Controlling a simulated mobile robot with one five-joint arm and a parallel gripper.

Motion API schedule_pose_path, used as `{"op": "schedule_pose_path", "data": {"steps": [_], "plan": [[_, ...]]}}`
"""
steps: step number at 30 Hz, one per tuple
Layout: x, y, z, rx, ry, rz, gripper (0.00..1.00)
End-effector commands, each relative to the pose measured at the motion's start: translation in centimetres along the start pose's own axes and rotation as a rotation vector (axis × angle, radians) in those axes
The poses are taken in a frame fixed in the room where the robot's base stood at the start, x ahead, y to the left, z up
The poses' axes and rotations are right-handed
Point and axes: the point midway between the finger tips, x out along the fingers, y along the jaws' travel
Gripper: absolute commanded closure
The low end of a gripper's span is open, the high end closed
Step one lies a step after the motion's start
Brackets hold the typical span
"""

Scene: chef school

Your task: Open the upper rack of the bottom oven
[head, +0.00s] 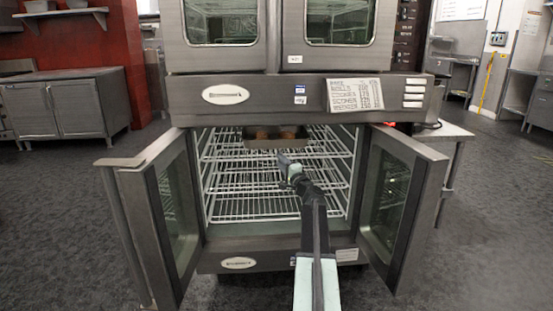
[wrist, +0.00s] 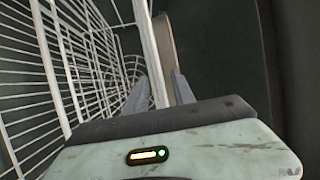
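The bottom oven (head: 276,258) stands with both doors swung open. Inside are several white wire racks. The upper rack (head: 325,147) is inside the oven, and a dark pan (head: 262,143) with brown food is at its level. My gripper (head: 285,158) reaches into the oven opening, just below the pan in the picture. In the wrist view my gripper (wrist: 160,78) has its two fingers apart, with a white rack bar (wrist: 151,50) running between them. I cannot tell whether either finger touches the bar. The fingertips are small and partly unclear in the head view.
The left door (head: 160,215) and right door (head: 395,205) stand out on either side of my arm. An upper oven (head: 275,30) sits above, with a control panel (head: 300,95) between. Grey floor (head: 60,220) is open at both sides. A steel cabinet (head: 65,105) stands left.

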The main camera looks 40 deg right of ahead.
Motion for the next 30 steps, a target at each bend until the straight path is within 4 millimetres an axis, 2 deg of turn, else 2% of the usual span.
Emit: {"op": "schedule_pose_path", "data": {"steps": [1, 3, 11, 12, 15, 30], "plan": [[1.2, -0.1, -0.2, 0.000, -0.001, 0.000, 0.69], [2.1, -0.1, -0.1, 0.000, -0.001, -0.001, 0.69], [2.4, 0.0, 0.1, 0.000, -0.001, 0.000, 0.69], [2.4, 0.0, 0.1, 0.000, -0.001, 0.000, 0.75], [2.4, 0.0, 0.1, 0.000, -0.002, 0.000, 1.00], [2.5, 0.0, 0.2, 0.000, -0.003, 0.000, 1.00]]}}
